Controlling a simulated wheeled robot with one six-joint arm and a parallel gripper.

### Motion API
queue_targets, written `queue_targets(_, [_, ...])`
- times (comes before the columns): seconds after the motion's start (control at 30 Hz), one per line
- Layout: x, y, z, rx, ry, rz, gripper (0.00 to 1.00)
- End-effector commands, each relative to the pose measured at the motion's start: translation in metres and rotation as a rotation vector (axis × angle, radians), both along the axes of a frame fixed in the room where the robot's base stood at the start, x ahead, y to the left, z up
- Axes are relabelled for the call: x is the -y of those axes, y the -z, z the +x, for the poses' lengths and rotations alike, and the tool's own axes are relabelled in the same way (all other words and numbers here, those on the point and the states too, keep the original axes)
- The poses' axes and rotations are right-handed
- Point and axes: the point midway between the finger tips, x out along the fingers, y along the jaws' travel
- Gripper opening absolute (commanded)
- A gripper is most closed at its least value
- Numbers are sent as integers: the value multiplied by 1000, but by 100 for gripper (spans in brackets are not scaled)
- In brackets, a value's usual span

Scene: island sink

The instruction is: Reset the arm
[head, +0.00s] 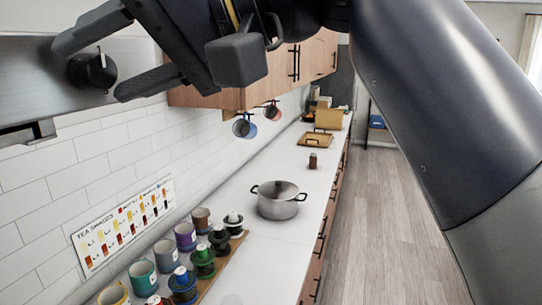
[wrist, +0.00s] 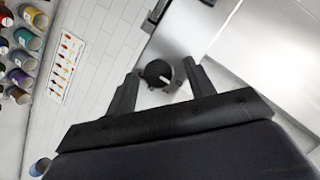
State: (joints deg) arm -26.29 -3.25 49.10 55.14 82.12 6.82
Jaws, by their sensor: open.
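My gripper (head: 92,62) is at the upper left of the head view, in front of a steel panel (head: 30,80). Its two fingers are spread on either side of a round black knob (head: 93,71); I cannot tell whether they touch it. In the wrist view the open gripper (wrist: 160,88) has the knob (wrist: 158,73) between and slightly beyond its fingertips. My arm fills the top and right of the head view.
A steel pot (head: 278,207) stands on the white counter (head: 262,245). Several cups and jars (head: 205,262) crowd the near counter below a tea chart (head: 122,226). Mugs (head: 244,127) hang under the wooden cabinets (head: 310,62). The floor (head: 385,230) at right is clear.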

Motion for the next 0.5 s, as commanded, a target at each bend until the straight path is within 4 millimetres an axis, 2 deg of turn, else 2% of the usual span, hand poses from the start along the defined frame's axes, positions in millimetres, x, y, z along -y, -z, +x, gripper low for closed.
queue_targets(0.5, [2, 9, 4, -557, 3, 193, 51])
